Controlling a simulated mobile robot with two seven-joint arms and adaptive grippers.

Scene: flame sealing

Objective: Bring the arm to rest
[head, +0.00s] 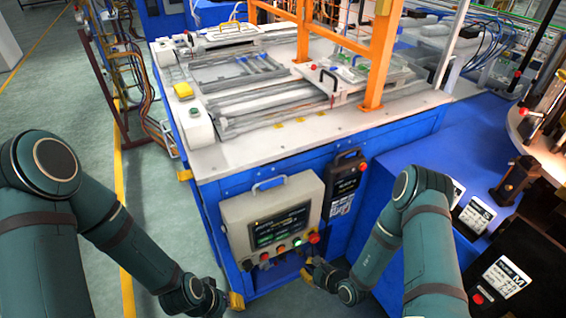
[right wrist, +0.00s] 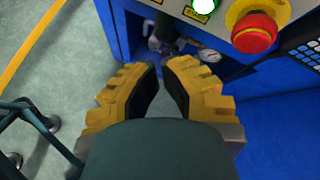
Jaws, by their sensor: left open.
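My left gripper (head: 236,300) hangs low at the lower middle of the head view, left of the control box, and only its yellow tip shows. It is open, with nothing seen in it. My right gripper (head: 307,272) is just below the control box's buttons. In the right wrist view its yellow ribbed fingers (right wrist: 162,72) lean toward each other, with a gap between the tips and nothing between them. The control box (head: 270,215) has a screen and a row of buttons. A lit green button (right wrist: 208,3) and a red knob (right wrist: 254,33) show above the right fingers.
The blue machine (head: 330,140) with a white top stands in front of me. A dark handled case (head: 345,185) hangs right of the control box. A blue surface (head: 400,165) with labelled dark boxes (head: 510,275) lies on the right. Green floor (head: 150,205) is free on the left.

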